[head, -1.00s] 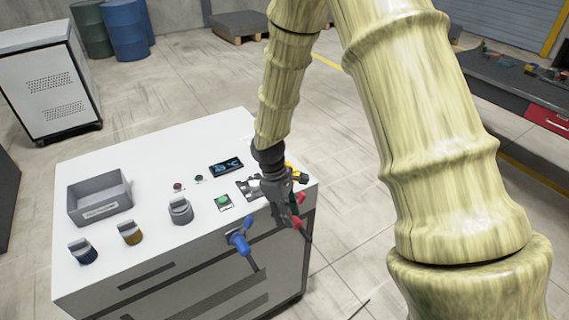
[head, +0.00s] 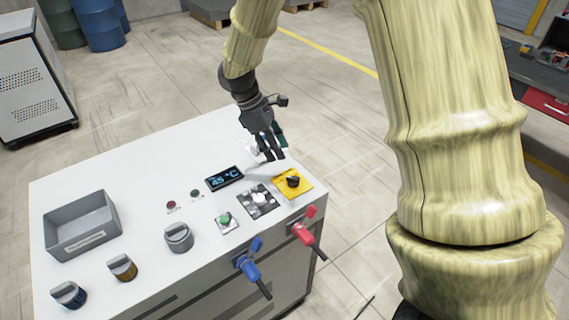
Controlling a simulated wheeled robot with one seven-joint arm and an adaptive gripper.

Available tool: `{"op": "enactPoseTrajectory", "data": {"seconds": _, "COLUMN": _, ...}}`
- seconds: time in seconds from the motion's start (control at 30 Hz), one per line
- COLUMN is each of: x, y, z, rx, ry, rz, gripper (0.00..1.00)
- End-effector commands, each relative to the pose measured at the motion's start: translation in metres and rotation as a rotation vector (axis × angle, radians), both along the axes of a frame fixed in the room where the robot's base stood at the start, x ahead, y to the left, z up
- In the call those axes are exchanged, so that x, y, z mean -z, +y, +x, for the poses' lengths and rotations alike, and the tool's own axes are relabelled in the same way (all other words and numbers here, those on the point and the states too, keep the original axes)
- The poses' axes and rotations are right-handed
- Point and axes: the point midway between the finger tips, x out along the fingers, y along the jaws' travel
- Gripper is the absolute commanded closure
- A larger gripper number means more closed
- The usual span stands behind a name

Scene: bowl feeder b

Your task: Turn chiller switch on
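The white-topped machine (head: 140,165) carries a row of controls. A black rotary switch (head: 293,181) sits on a yellow plate at its right corner. Left of it is a patterned plate (head: 250,206) with a white knob (head: 260,198). No label that I can read marks which is the chiller switch. A display (head: 224,179) is lit and reads about 45 °C. My gripper (head: 273,157) is above the machine's far right edge, behind the yellow plate and apart from the switch. Its dark fingers are small and close together, so its opening is unclear.
A green button (head: 225,220), a grey knob (head: 178,236) and a grey bin (head: 82,224) are on the top. Blue (head: 247,265) and red (head: 302,231) handles stick out from the front edge.

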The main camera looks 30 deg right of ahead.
Motion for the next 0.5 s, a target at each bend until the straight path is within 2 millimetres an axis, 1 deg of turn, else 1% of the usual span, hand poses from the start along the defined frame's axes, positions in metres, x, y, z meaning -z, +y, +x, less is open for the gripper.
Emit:
{"op": "enactPoseTrajectory", "data": {"seconds": 0.17, "x": 0.009, "y": -0.008, "z": -0.006, "rx": 0.008, "ry": 0.002, "rz": 0.000, "gripper": 0.66}}
{"op": "enactPoseTrajectory", "data": {"seconds": 0.5, "x": 0.054, "y": -0.028, "z": -0.022, "rx": 0.017, "ry": 0.003, "rz": -0.001, "gripper": 0.66}}
